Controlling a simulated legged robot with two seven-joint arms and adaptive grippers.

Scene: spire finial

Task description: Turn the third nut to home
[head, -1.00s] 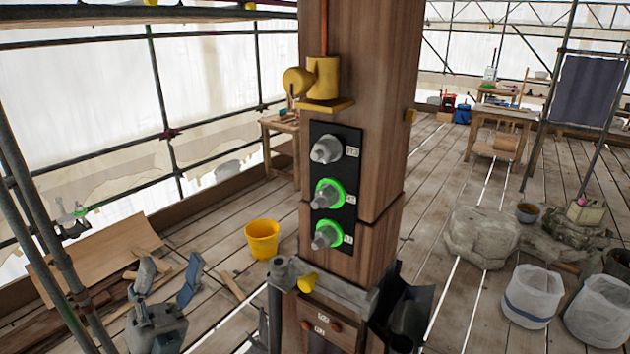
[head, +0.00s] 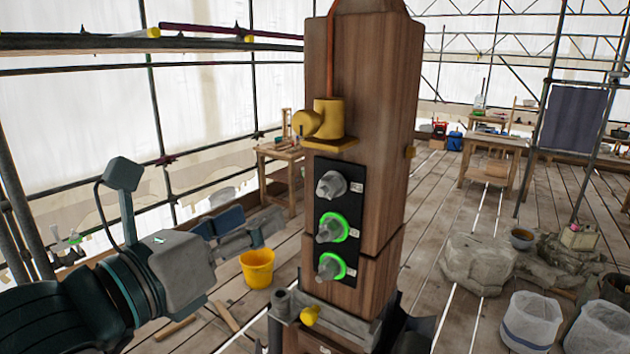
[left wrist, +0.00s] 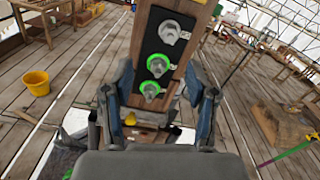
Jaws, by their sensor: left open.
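A black panel (head: 338,222) on the wooden post (head: 375,130) carries three grey nuts in a column. The top nut (head: 331,185) has no lit ring. The middle nut (head: 331,227) and bottom nut (head: 331,266) each sit in a glowing green ring. All three show in the left wrist view, the top one (left wrist: 170,32) farthest away. My left gripper (head: 252,232) is open and empty, left of the panel and apart from the nuts. In the left wrist view, its blue-padded fingers (left wrist: 158,88) spread either side of the panel's lower part. My right gripper is not in view.
A yellow bracket fitting (head: 325,122) juts from the post above the panel. A grey ledge with a yellow knob (head: 309,316) is below. A yellow bucket (head: 257,268) stands on the plank floor. Stones (head: 480,262) and white sacks (head: 530,320) lie right.

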